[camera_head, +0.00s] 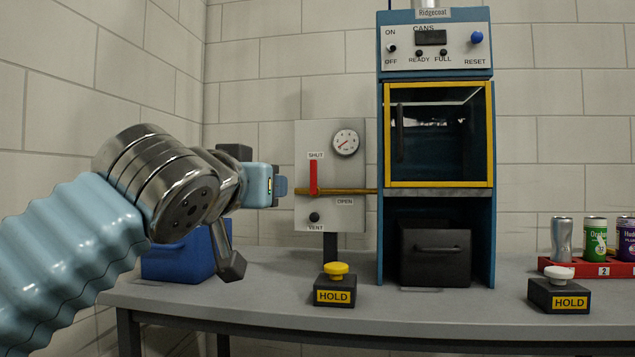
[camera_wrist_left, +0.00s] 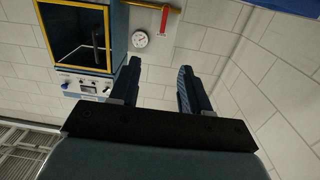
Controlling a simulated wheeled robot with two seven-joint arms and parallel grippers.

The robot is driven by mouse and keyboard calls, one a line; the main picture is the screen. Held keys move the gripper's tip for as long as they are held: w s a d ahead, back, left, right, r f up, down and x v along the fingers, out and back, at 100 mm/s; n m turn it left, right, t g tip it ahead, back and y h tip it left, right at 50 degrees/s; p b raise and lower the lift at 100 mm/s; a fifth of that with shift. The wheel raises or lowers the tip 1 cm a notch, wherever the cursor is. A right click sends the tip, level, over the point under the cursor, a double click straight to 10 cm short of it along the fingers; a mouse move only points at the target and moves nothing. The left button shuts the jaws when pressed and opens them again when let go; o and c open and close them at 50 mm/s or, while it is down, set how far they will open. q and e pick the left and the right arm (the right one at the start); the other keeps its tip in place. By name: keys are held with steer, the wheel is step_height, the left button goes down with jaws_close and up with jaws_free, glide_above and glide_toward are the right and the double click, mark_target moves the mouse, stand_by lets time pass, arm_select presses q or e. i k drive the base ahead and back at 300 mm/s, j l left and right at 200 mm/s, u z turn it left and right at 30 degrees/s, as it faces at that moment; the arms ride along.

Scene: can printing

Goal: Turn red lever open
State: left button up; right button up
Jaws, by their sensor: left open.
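The red lever (camera_head: 313,178) stands upright on the grey valve panel (camera_head: 345,215), its top by the SHUT label and its lower end at the brass pipe (camera_head: 352,190). The OPEN label is to the lower right. In the left wrist view the red lever (camera_wrist_left: 164,20) shows near the top edge. My left gripper (camera_head: 279,186) is just left of the panel in the head view. In the left wrist view its two fingers (camera_wrist_left: 159,66) are apart with nothing between them, and the lever lies beyond their tips. The right gripper is not in view.
A round gauge (camera_head: 346,142) is right of the lever. The blue machine (camera_head: 380,230) with a yellow-framed window is further right. A blue bin (camera_head: 178,258) lies behind my left arm. Two HOLD buttons (camera_head: 335,285) (camera_head: 559,289) and a red can rack (camera_head: 622,270) are on the table.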

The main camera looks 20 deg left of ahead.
mark_target(312, 164)
steer(key=i+j, duration=0.2)
steer(key=i, duration=0.35)
steer(key=i+j, duration=0.2)
steer(key=i, duration=0.35)
